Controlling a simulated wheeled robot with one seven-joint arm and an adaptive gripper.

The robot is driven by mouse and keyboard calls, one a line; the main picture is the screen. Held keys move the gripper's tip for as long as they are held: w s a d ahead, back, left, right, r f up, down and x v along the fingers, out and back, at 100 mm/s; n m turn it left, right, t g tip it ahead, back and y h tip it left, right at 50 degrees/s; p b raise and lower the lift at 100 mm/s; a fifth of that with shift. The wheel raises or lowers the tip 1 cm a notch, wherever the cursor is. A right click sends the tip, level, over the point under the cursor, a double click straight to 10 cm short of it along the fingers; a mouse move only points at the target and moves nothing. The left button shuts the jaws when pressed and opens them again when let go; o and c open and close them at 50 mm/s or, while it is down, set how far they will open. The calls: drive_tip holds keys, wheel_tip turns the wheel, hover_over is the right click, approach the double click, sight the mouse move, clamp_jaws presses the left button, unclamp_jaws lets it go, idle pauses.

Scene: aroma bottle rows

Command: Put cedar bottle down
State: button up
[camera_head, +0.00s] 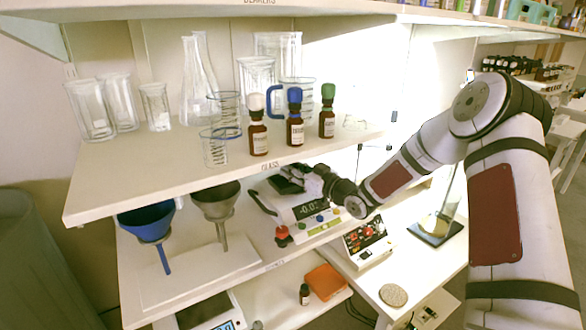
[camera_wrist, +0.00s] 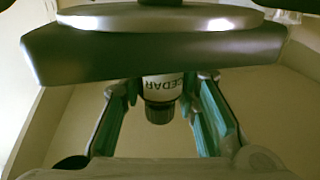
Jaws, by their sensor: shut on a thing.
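The cedar bottle (camera_wrist: 162,88) shows in the wrist view with a dark cap and a white label reading CEDAR, which appears upside down in that picture. My gripper (camera_wrist: 160,98) is shut on it, with teal-padded fingers on both sides. Part of the bottle is hidden behind a dark slab across the top of that view. In the head view my gripper (camera_head: 305,178) is under the glass shelf, above a balance (camera_head: 312,209) with a lit display. I cannot make out the held bottle there, nor whether it touches anything.
Brown bottles with white (camera_head: 257,128), blue (camera_head: 295,120) and green (camera_head: 327,113) caps stand on the upper shelf (camera_head: 150,187), close above my gripper. Funnels (camera_head: 147,222) stand left. A red knob (camera_head: 282,236) is beside the balance. A small bottle (camera_head: 304,294) and orange box (camera_head: 325,281) sit lower.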

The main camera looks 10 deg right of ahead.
drive_tip(key=shift+f, duration=0.1)
drive_tip(key=o, duration=1.1)
drive_tip(key=shift+o, duration=0.2)
